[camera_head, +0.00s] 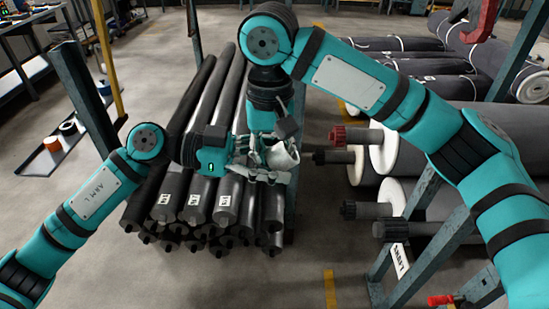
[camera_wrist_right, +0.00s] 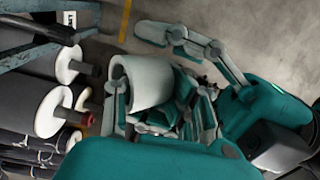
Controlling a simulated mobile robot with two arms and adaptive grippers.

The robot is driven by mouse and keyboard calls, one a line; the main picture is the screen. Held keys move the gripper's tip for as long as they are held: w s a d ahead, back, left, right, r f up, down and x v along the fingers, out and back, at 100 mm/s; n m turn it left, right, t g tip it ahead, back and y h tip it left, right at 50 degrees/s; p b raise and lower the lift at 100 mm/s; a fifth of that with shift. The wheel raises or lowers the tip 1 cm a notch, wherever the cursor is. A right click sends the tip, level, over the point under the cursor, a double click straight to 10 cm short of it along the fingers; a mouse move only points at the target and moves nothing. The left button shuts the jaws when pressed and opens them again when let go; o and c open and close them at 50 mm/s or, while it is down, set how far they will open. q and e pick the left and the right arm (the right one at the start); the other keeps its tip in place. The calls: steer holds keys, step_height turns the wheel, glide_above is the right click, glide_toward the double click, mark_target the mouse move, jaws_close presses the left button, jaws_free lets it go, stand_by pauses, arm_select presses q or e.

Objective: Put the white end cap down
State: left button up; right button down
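The white end cap (camera_head: 284,157) is a short hollow cylinder above the front of the dark roll stack in the head view. It also shows in the right wrist view (camera_wrist_right: 146,82). My right gripper (camera_head: 272,143) comes down from above with its fingers on either side of the cap and appears to hold it. My left gripper (camera_head: 262,170) reaches in from the left, close beside and below the cap. Its fingers are spread, and one stands clear of the cap in the right wrist view (camera_wrist_right: 185,40). Overlapping fingers hide the exact contacts.
The stacked dark rolls (camera_head: 195,196) lie below both grippers. A rack with larger rolls (camera_head: 438,91) and its grey-blue post (camera_head: 408,232) stand on the right. A floor tray (camera_head: 52,157) with orange and white rings lies at the left.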

arm_select(q)
steer(key=shift+s, duration=0.15)
steer(key=c, duration=0.8)
arm_select(e)
steer(key=shift+w, duration=0.1)
arm_select(q)
steer(key=shift+c, duration=1.1)
arm_select(e)
steer(key=c, duration=2)
jaws_free()
arm_select(q)
steer(key=shift+d, duration=0.1)
arm_select(e)
steer(key=o, duration=0.7)
arm_select(q)
steer(key=shift+s, duration=0.1)
arm_select(e)
steer(key=shift+o, duration=0.3)
